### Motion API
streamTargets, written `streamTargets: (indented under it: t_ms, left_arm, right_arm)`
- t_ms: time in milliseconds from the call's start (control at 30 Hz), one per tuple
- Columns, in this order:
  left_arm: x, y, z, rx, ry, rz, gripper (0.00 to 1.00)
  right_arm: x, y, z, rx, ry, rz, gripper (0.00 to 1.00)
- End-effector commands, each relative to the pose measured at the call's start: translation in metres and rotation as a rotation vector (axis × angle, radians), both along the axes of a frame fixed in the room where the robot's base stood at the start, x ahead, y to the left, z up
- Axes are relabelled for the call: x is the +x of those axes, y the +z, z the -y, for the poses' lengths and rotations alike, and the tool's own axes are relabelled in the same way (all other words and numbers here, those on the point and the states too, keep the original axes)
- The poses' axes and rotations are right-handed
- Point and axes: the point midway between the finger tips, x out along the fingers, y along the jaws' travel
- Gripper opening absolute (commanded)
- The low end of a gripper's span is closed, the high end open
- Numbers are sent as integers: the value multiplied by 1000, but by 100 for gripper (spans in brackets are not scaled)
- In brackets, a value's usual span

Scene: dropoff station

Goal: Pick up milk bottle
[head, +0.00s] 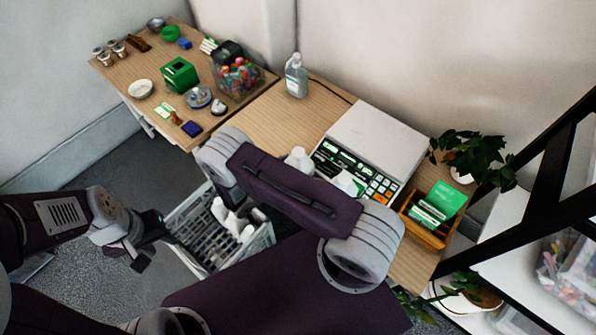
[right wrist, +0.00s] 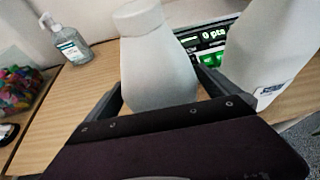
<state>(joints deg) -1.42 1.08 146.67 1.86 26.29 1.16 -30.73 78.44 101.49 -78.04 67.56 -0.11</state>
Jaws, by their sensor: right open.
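Two plain white bottles stand upright on the wooden counter (head: 280,125), partly hidden by my right arm in the head view. One bottle (head: 299,159) shows its top left of the arm, the other (head: 345,183) its top behind it. In the right wrist view, my right gripper (right wrist: 162,90) is open, with its fingers on both sides of one white bottle (right wrist: 155,62). I cannot tell if they touch it. The other white bottle (right wrist: 272,48) stands to the right. My left gripper (head: 150,243) hangs beside the crate; its jaw opening is unclear.
A grey crate (head: 183,262) holding white items stands below the counter. A white register (head: 375,145) stands behind the bottles, with a sanitizer bottle (head: 296,76) to the left. A wooden card box (head: 425,232) and a plant (head: 470,152) are at right.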

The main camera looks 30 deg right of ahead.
Motion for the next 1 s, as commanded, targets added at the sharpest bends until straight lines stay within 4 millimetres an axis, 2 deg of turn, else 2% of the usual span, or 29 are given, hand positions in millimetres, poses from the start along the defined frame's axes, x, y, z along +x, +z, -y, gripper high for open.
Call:
streamTargets:
  t_ms: [100, 267, 300, 500, 767, 867, 1000]
  left_arm:
    - [0, 2, 0, 0, 0, 0, 36]
    - [0, 2, 0, 0, 0, 0, 36]
    - [0, 2, 0, 0, 0, 0, 36]
    - [0, 2, 0, 0, 0, 0, 36]
    - [0, 2, 0, 0, 0, 0, 36]
    - [0, 1, 0, 0, 0, 0, 36]
    - [0, 0, 0, 0, 0, 0, 36]
  right_arm:
    - [2, -4, 8, 0, -1, 1, 100]
    - [3, -5, 9, 1, 0, 1, 100]
    - [3, -5, 8, 1, 0, 1, 97]
    - [3, -4, 8, 1, 0, 1, 43]
    - [3, -2, 8, 1, 0, 1, 43]
    - [4, 9, 8, 2, 0, 3, 43]
    - [4, 39, 8, 2, 0, 4, 43]
